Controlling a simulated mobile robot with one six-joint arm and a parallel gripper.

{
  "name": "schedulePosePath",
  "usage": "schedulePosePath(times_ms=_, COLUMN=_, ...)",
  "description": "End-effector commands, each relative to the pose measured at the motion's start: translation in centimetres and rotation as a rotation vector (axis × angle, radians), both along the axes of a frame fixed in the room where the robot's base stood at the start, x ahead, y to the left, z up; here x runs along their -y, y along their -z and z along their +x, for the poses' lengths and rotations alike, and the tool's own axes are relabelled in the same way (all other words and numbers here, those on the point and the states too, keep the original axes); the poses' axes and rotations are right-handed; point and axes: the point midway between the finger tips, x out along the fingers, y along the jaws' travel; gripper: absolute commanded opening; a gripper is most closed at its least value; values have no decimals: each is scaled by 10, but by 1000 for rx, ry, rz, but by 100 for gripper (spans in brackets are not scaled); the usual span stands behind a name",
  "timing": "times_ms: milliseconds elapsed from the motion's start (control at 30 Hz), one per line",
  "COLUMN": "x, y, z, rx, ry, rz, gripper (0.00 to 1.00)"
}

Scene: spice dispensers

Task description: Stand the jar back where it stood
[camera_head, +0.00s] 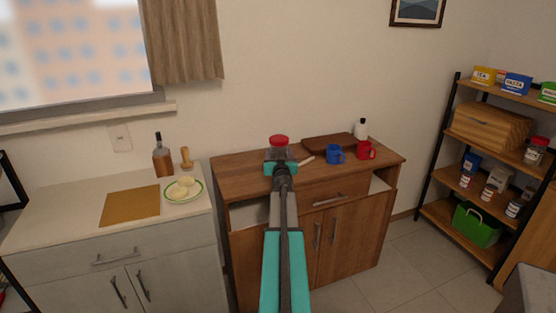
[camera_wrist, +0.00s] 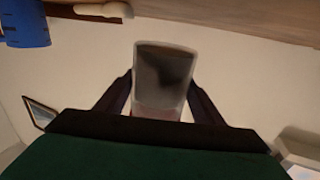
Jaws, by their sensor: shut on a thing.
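The jar (camera_head: 279,141) has a red lid and a clear body with dark contents. It is in my gripper (camera_head: 280,163), over the left part of the brown cabinet top, lid up. In the wrist view the jar (camera_wrist: 163,75) is between the two dark fingers of my gripper (camera_wrist: 160,98), which are shut on its sides. That view looks inverted. Wall shows between the jar's base and the cabinet top there, so the jar seems raised. My gripper hides part of the jar in the head view.
On the brown cabinet (camera_head: 235,178) are a rolling-pin-like pale stick (camera_head: 306,160), a blue mug (camera_head: 335,153), a red mug (camera_head: 365,150), a dark board (camera_head: 325,143) and a white bottle (camera_head: 361,129). At left, a pale counter (camera_head: 60,215) holds a plate (camera_head: 183,190). Shelves (camera_head: 470,160) stand right, with several jars.

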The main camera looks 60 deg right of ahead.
Motion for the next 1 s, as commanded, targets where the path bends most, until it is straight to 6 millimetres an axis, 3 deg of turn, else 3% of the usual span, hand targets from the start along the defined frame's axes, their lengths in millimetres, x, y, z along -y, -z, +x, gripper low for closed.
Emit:
schedulePosePath(times_ms=200, x=13, y=0, z=11, rx=2, ry=-1, rz=-2, gripper=22)
schedulePosePath(times_ms=833, x=22, y=1, z=20, rx=2, ry=-3, rz=-2, gripper=22)
schedulePosePath(times_ms=1000, x=21, y=23, z=19, rx=3, ry=-2, rz=-2, gripper=22)
